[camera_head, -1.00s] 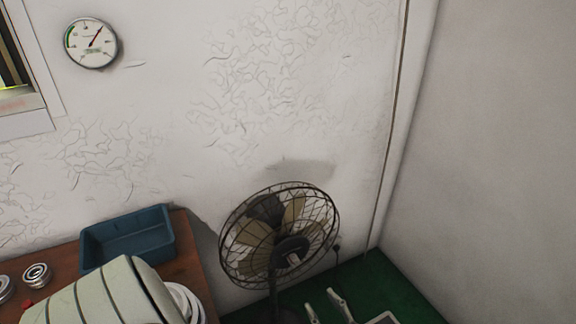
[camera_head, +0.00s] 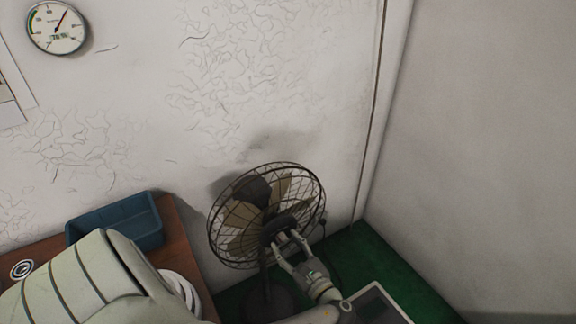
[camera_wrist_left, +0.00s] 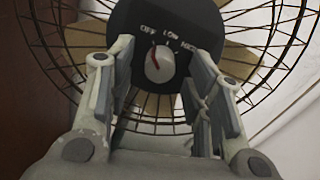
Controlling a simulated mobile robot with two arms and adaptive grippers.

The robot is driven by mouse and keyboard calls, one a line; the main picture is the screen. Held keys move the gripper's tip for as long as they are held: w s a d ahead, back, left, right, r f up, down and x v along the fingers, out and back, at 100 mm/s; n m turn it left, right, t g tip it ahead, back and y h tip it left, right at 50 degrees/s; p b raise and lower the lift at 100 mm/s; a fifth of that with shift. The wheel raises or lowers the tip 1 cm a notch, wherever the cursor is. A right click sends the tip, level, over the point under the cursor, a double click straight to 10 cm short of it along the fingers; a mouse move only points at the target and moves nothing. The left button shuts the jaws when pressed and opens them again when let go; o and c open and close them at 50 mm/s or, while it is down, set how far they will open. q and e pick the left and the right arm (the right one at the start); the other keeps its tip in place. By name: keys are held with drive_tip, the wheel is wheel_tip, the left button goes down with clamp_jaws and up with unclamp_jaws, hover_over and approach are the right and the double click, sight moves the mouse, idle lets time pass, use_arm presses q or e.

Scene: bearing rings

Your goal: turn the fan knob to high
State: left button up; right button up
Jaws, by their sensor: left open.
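The black wire-cage fan (camera_head: 267,216) stands beyond the table's right end, its base partly visible on the green surface. In the left wrist view, its black control box (camera_wrist_left: 190,20) faces me, with OFF, LOW and a partly covered third label that looks like HIGH. The pale round knob (camera_wrist_left: 160,68) has a red mark pointing up and slightly left, toward the OFF and LOW side. My left gripper (camera_head: 289,238) is at the fan's hub, fingers open. In the wrist view its fingers stand either side of the knob, with visible gaps; contact is not evident. My right gripper is not visible.
A brown table (camera_head: 186,238) at the left holds a blue bin (camera_head: 117,224), a ring-shaped part (camera_head: 22,269) and white rings (camera_head: 182,290) partly behind my arm. A wall with a gauge (camera_head: 57,28) is behind. Green floor (camera_head: 366,252) lies right of the fan.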

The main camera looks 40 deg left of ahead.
use_arm(q)
drive_tip(key=shift+a, duration=0.1)
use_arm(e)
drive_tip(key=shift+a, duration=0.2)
use_arm(q)
drive_tip(key=shift+c, duration=0.3)
clamp_jaws()
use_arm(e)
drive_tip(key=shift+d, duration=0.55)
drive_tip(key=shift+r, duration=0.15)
